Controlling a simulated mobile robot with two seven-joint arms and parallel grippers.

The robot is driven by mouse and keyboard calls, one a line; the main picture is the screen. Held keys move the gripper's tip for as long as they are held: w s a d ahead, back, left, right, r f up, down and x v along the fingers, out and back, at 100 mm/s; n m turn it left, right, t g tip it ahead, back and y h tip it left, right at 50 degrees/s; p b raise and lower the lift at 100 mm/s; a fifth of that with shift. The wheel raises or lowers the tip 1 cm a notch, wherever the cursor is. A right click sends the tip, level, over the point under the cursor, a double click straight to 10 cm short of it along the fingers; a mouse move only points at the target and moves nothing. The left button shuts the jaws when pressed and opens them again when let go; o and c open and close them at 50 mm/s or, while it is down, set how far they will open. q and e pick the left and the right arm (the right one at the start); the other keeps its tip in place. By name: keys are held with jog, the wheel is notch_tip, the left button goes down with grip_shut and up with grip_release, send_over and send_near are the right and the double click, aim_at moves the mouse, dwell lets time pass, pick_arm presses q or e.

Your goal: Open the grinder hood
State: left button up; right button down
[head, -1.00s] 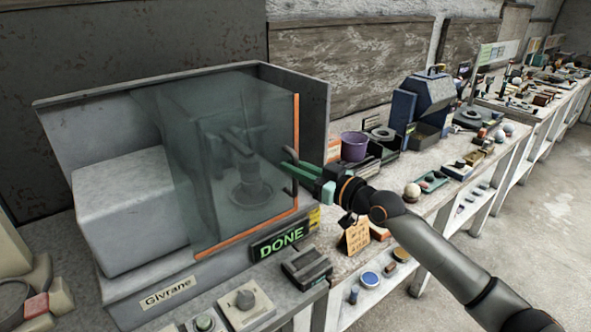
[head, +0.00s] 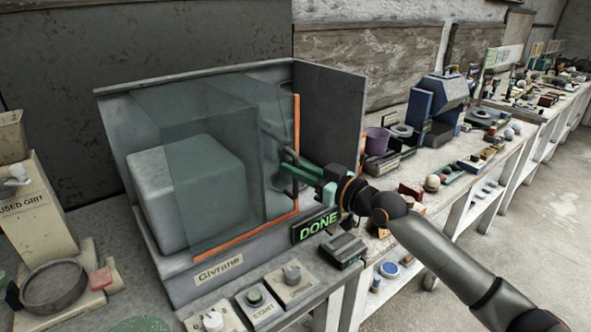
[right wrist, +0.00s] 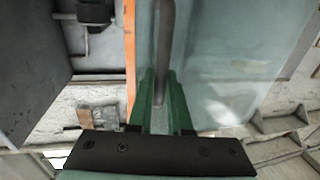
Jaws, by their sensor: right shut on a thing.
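The grinder hood (head: 215,140) is a clear greenish box with an orange edge strip, on the grey machine marked "Givrane" (head: 225,268). It overlaps the pale block on the left. A gap shows between the orange edge and the machine's right side wall. My right gripper (head: 296,170) comes in from the right, its green fingers shut on the hood's dark upright handle (head: 287,160). In the right wrist view the handle (right wrist: 165,60) runs between the green fingers (right wrist: 160,105), beside the orange edge (right wrist: 130,60). My left gripper is out of view.
A green "DONE" display (head: 317,225) is on the machine's front. Knobs and a button box (head: 258,302) stand before it. A used grit container (head: 35,215) and round dish (head: 54,288) are at left. A purple pot (head: 377,141) and several small items crowd the bench at right.

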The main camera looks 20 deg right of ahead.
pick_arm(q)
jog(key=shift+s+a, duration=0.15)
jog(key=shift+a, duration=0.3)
pick_arm(e)
jog(key=shift+s+a+f, duration=0.1)
jog(key=shift+s+a, duration=0.05)
jog(key=shift+a, duration=0.3)
jog(key=c, duration=0.8)
grip_release()
jog(key=shift+c, duration=0.2)
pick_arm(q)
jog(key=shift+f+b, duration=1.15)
pick_arm(e)
jog(key=v, duration=1.2)
jog(key=shift+s+d, duration=0.15)
jog(key=shift+s, duration=0.1)
